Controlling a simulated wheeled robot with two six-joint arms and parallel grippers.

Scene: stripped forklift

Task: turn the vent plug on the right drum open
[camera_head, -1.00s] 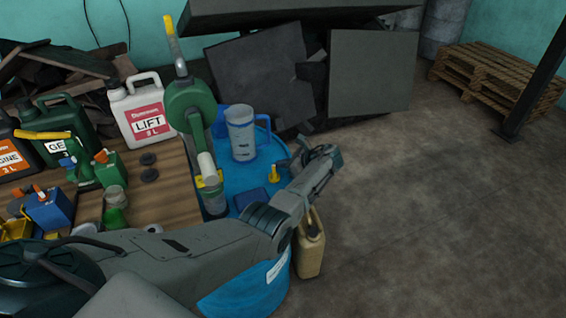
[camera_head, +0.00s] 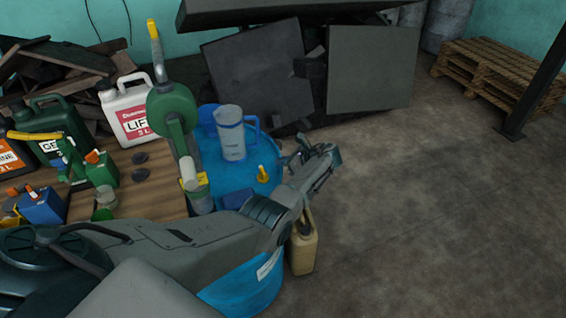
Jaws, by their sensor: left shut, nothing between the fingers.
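The blue drum (camera_head: 262,155) stands right of the workbench, its side partly hidden by my left arm. A yellow vent plug (camera_head: 263,174) sticks up from the drum's top, near its right side. My left gripper (camera_head: 299,150) is beyond the drum's right edge, right of the plug and apart from it in the picture. It is shut and empty; its fingers are small and hard to make out. A green hand pump (camera_head: 172,115) and a clear jug (camera_head: 230,133) with a blue handle are at the drum top. My right gripper is out of view.
A tan jerrycan (camera_head: 303,250) stands on the floor against the drum's right side. The wooden workbench (camera_head: 155,200) at left holds several cans and bottles. Dark panels (camera_head: 370,68) lean behind the drum. The floor at right is clear up to a pallet (camera_head: 495,72).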

